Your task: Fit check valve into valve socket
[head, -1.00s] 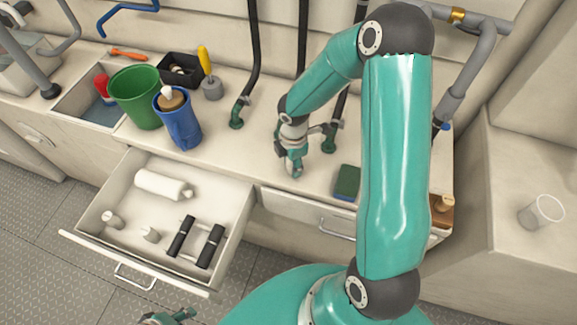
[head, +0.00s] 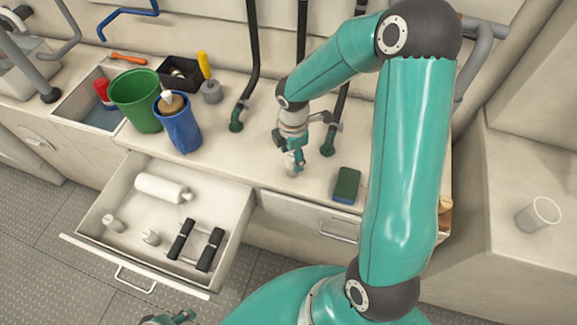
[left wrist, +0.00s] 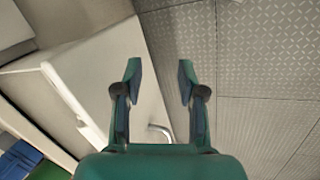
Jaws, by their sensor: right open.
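My right gripper (head: 294,164) is open over the counter, pointing down. A small pale piece (head: 292,171) shows at its fingertips; whether it is the check valve, I cannot tell. Two dark hoses with green end fittings stand at the back of the counter, one left of the gripper (head: 236,123) and one just right of it (head: 328,146). I cannot make out which part is the valve socket. My left gripper (left wrist: 158,75) is open and empty in the left wrist view, above the floor beside the drawer front. In the head view it shows only partly at the bottom edge.
An open drawer (head: 102,217) holds a white bottle (head: 160,187), small pale cylinders and a black-handled piece (head: 195,246). On the counter stand a green bucket (head: 135,100), a blue cup (head: 180,130), a black bin and a green sponge (head: 346,185). A clear cup (head: 538,214) stands far right.

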